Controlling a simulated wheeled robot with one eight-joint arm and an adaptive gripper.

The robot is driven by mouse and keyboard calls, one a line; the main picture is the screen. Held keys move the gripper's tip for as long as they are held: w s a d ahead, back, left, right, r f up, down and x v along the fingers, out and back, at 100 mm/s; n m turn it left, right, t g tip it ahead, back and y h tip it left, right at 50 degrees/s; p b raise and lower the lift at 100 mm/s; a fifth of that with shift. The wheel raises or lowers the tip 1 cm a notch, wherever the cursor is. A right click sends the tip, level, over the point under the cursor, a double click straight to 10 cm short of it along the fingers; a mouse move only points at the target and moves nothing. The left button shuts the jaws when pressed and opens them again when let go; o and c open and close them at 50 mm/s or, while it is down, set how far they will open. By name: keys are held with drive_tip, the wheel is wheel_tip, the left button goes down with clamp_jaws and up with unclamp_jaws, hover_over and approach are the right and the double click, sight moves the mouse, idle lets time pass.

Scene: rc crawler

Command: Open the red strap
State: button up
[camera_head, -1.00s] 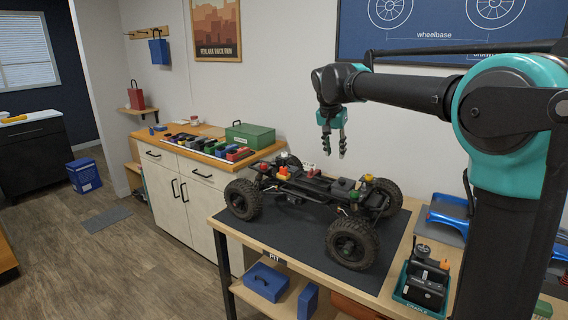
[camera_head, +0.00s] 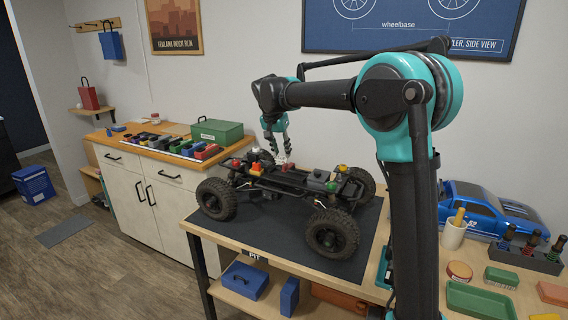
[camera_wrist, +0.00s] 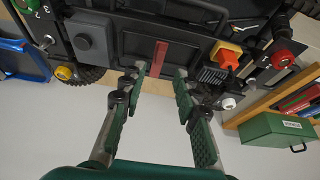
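The black RC crawler chassis (camera_head: 290,187) stands on the dark mat with its wheels on. The red strap (camera_wrist: 159,58) is a short narrow band across a black tray in the middle of the chassis in the wrist view. A small red patch below my gripper in the head view (camera_head: 288,167) appears to be the same strap. My gripper (camera_wrist: 160,72) is open and empty, its two green-padded fingers apart on either side of the strap's near end. I cannot tell whether they touch it. In the head view my gripper (camera_head: 284,153) is just above the chassis.
A red-and-yellow knob (camera_wrist: 225,54) sits close right of the strap, with a grey box (camera_wrist: 90,43) to its left. The green case (camera_head: 217,131) stands on the side counter. A blue car body (camera_head: 488,211) lies at the right. The mat's front (camera_head: 268,249) is clear.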

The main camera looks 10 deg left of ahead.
sight(285, 164)
drive_tip(key=x, duration=0.6)
drive_tip(key=shift+w+d+f, duration=0.15)
drive_tip(key=shift+f, duration=0.15)
drive_tip(key=shift+c, duration=0.6)
clamp_jaws()
